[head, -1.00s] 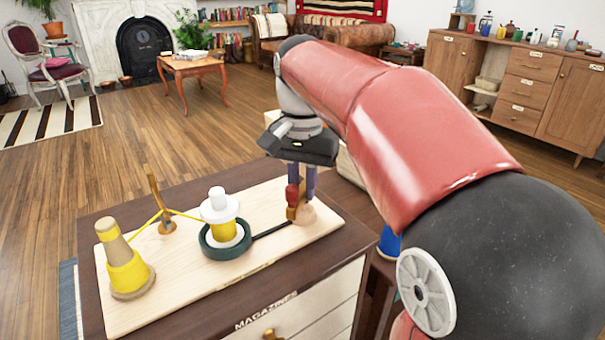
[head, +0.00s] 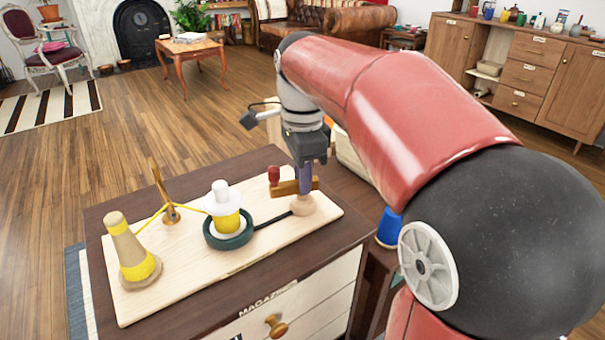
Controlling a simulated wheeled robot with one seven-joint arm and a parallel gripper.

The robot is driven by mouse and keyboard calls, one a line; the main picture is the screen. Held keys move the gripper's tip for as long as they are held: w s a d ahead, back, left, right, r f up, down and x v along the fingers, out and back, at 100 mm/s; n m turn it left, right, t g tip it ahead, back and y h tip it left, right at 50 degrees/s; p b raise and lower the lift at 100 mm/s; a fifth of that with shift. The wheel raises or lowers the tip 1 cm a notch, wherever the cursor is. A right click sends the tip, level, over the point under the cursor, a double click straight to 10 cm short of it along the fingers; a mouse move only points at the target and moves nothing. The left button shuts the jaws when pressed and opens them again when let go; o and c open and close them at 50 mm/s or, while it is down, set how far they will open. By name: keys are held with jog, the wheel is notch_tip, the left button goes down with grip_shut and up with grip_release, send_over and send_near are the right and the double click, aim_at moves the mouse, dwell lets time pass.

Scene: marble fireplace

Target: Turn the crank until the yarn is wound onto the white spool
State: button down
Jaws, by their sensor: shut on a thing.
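The crank (head: 284,188) is a wooden arm with a red knob (head: 273,175) at its left end. It stands on a round wooden base (head: 303,205) at the right of the pale board (head: 180,275). My gripper (head: 305,188) points down and is shut on the crank at the end away from the knob; its fingers partly hide that end. The white spool (head: 222,196) stands upright on a dark green wheel (head: 229,241), with a yellow yarn band (head: 228,221) around it. A tan cone (head: 127,242) at the left also carries yellow yarn. A strand runs from it past a wooden guide post (head: 165,196) to the spool.
A dark belt (head: 272,221) joins the wheel to the crank base. The board lies on a dark-topped cabinet (head: 345,240). A blue object (head: 389,228) is at the cabinet's right, below my arm. The wooden floor beyond is open.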

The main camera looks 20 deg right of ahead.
jog(key=shift+m, duration=1.5)
jog(key=c, duration=1.4)
grip_release()
jog(key=shift+o, duration=0.2)
notch_tip(320, 180, up, 8)
jog(key=shift+f, duration=0.1)
